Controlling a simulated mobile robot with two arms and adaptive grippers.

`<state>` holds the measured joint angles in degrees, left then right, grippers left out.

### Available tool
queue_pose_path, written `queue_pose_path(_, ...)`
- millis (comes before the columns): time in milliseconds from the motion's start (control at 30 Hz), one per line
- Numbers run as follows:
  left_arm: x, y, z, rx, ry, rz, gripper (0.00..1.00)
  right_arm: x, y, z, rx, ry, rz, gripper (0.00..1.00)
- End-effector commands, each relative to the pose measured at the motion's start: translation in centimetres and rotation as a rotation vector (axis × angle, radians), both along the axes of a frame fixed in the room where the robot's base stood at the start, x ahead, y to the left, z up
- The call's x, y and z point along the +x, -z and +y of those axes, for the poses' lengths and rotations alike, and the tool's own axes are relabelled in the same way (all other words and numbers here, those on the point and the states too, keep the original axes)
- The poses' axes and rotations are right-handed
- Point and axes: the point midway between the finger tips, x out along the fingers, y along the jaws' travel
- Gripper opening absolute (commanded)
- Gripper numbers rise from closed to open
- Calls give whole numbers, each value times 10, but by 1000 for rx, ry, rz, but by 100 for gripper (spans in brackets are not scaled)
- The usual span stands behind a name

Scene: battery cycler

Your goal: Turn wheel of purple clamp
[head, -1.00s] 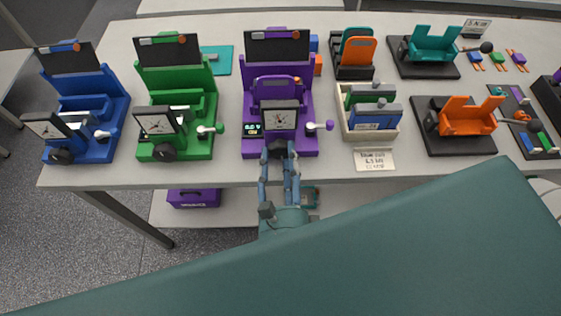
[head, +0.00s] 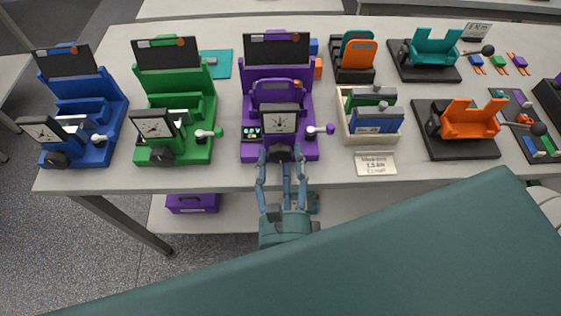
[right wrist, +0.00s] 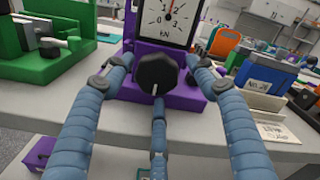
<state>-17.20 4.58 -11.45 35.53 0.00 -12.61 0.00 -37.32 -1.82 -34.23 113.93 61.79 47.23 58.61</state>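My right gripper (head: 283,158) is open around the wheel. In the right wrist view its side fingers stand left and right of the wheel with gaps, and its third finger is below. My left gripper is not in view.
A green clamp (head: 201,104) and a blue clamp (head: 103,90) stand to the left. A cream bin (head: 370,138) with cells and a label card (head: 376,164) are close on the right. Orange and teal holders stand farther right. A purple box (head: 192,203) lies on the lower shelf.

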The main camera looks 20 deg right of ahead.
Motion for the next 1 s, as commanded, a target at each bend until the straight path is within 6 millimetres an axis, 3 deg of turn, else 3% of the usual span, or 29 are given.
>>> queue_pose_path(333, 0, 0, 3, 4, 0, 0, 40, -5, 1, 4, -1, -7, 4, 61)
queue_pose_path(700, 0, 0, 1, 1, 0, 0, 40, -59, 2, 18, 0, -5, 5, 61)
queue_pose_path(1000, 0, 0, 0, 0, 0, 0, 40, -72, 1, 21, 0, -3, 1, 61)
